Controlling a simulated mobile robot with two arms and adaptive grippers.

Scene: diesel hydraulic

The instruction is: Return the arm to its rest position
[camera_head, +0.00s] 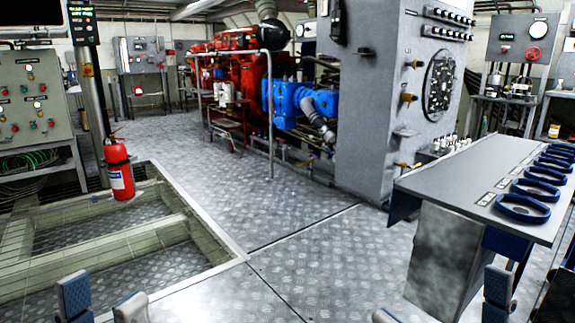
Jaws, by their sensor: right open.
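My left gripper (102,305) shows at the bottom left edge, with only its blue-grey fingertips in view. My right gripper (442,305) shows at the bottom right edge. Its fingertips are wide apart and empty, in front of the grey console's base. The rest of both arms is out of view.
A grey console (460,180) with several blue ring handles (523,208) stands at the right, near my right gripper. A red fire extinguisher (119,170) stands by a framed floor opening (120,240) at the left. The metal floor (300,250) in the middle is clear.

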